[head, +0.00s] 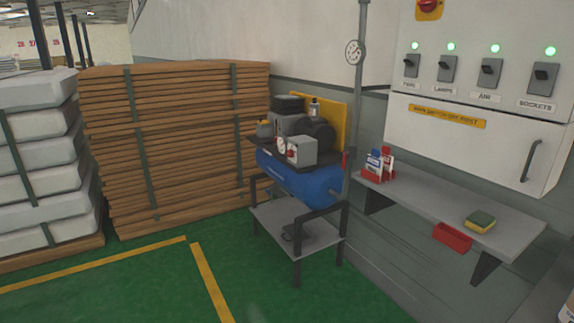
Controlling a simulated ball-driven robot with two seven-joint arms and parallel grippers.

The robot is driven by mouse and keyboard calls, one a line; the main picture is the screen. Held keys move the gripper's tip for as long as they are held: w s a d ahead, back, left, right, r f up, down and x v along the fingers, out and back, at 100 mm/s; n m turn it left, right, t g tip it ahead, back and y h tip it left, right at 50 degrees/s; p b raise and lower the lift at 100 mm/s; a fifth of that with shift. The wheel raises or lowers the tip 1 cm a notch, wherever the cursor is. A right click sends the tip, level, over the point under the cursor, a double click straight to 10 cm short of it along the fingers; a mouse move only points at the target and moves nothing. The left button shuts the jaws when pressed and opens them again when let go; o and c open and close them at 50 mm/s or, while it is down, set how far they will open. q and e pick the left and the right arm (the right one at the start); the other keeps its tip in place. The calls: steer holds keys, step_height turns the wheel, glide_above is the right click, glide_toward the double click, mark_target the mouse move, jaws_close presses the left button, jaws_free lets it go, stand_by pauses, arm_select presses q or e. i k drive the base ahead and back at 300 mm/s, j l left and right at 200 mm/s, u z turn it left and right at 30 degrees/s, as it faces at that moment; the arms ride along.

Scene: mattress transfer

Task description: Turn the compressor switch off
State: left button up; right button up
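The compressor has a blue tank (318,183) and stands on a dark metal stand in the middle of the head view. A grey control box (303,150) sits on its front, with a small red switch (291,154) and a round gauge (282,146) beside it. The switch is too small to tell its position. On the right wall, a white electrical panel (425,128) carries switches labelled fans (411,66), lamps (447,69), air (490,73) and sockets (543,79), each under a lit green lamp. Neither of my grippers is in view.
A grey wall shelf (425,197) below the panel holds small bottles (375,165) and a sponge (480,222). A vertical pipe (359,100) stands right of the compressor. Stacked wooden boards (185,145) are behind at left. The green floor (140,285) in front is clear.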

mark_target(289, 153)
steer(key=i+z, duration=0.2)
steer(key=i, duration=0.4)
steer(key=i+j+z, duration=0.2)
steer(key=i+z, duration=0.25)
steer(key=i+j+z, duration=0.45)
steer(key=k+l, duration=0.1)
